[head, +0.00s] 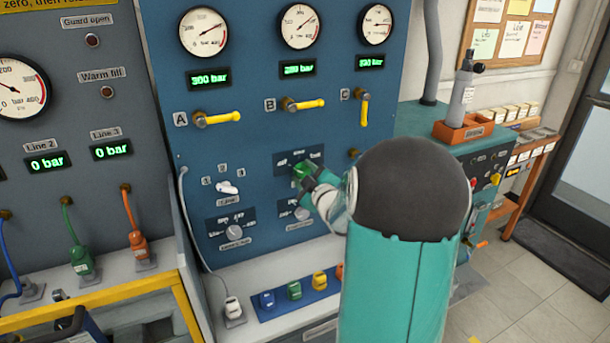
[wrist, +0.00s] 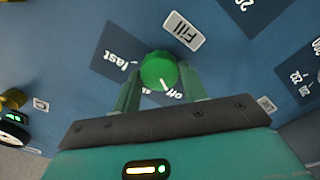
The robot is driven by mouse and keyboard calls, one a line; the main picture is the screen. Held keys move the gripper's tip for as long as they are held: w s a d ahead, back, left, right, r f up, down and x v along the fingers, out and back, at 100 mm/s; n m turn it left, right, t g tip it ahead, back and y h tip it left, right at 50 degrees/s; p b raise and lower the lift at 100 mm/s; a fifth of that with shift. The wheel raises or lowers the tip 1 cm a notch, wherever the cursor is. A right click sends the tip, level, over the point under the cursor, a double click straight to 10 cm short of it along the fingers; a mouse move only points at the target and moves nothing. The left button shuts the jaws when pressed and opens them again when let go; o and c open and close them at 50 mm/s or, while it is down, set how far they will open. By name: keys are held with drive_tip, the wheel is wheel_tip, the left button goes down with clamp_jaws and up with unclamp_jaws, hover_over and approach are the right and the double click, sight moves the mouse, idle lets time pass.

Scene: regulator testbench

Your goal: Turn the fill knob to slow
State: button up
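The green fill knob (wrist: 158,70) is on the blue panel, beside its "Fill" label (wrist: 184,30) in the wrist view. Its white mark points down and right, toward the "off" lettering. The "fast" lettering is at left. Part of the lettering below the knob is hidden by my gripper. My gripper (wrist: 159,76) has one finger on each side of the knob, very close to it. I cannot tell whether both fingers press on it. In the head view the knob (head: 300,171) shows partly, with my gripper (head: 312,182) at it and my arm in front.
A white knob (head: 228,187) is left of the fill knob, and two grey knobs (head: 234,230) sit below. Yellow valve handles (head: 222,117) and several gauges are above. A shelf with coloured connectors (head: 294,291) juts out below the panel.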

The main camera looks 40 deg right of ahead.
drive_tip(key=c, duration=0.4)
drive_tip(key=shift+m, duration=0.3)
drive_tip(key=m, duration=1.1)
drive_tip(key=shift+d+r, duration=0.1)
idle(0.4)
drive_tip(key=o, duration=1)
drive_tip(key=shift+s, duration=0.1)
